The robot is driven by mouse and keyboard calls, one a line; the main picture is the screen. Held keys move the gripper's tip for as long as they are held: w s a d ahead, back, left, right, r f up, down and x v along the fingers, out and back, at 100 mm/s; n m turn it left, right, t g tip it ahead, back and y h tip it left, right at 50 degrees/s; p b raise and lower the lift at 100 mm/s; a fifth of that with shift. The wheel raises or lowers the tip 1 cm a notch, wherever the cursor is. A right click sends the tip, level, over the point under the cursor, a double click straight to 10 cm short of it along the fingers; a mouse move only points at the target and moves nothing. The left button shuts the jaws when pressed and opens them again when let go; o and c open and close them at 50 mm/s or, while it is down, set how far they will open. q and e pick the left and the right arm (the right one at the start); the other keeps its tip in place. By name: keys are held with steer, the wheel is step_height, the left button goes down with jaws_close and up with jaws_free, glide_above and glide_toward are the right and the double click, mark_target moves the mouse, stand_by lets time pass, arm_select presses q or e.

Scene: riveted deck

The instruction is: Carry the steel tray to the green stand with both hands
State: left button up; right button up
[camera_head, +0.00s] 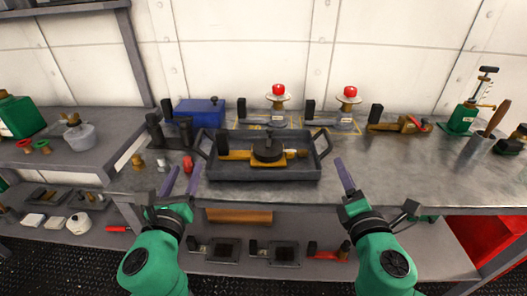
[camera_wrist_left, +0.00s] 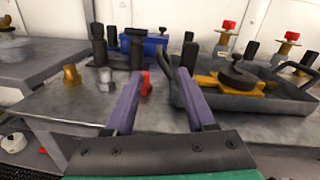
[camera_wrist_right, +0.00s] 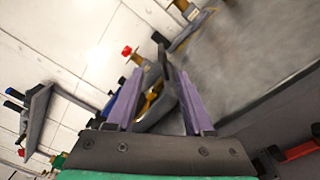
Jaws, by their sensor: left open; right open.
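The steel tray (camera_head: 225,172) is a dark grey rectangular tray with raised walls and a loop handle at each end. It sits level on the workbench, holding a brass-coloured tool with a round black top (camera_head: 268,152). The tray also shows at the right of the left wrist view (camera_wrist_left: 235,102). My left gripper (camera_head: 181,180) is open and empty, left of and nearer than the tray's left handle. My right gripper (camera_head: 345,174) is open and empty, just right of the tray's right handle. A green-based upright device (camera_head: 461,120) stands at the bench's right; whether it is the green stand is unclear.
A blue box (camera_head: 198,112) and red-knobbed devices (camera_head: 278,92) stand behind the tray. Black blocks (camera_head: 168,132) and small brass, grey and red pieces (camera_head: 187,164) lie left of it. A lower shelf holds several parts.

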mark_target(202, 133)
arm_select(q)
steer(key=w, duration=1.5)
steer(key=shift+a+f, duration=0.15)
steer(key=shift+a, duration=0.05)
arm_select(e)
steer(key=w, duration=1.5)
steer(key=shift+a+f, duration=0.15)
arm_select(q)
steer(key=shift+s, duration=0.1)
arm_select(e)
steer(key=shift+s, duration=0.1)
arm_select(q)
jaws_close()
arm_select(e)
jaws_close()
arm_select(q)
steer(key=shift+f, duration=0.1)
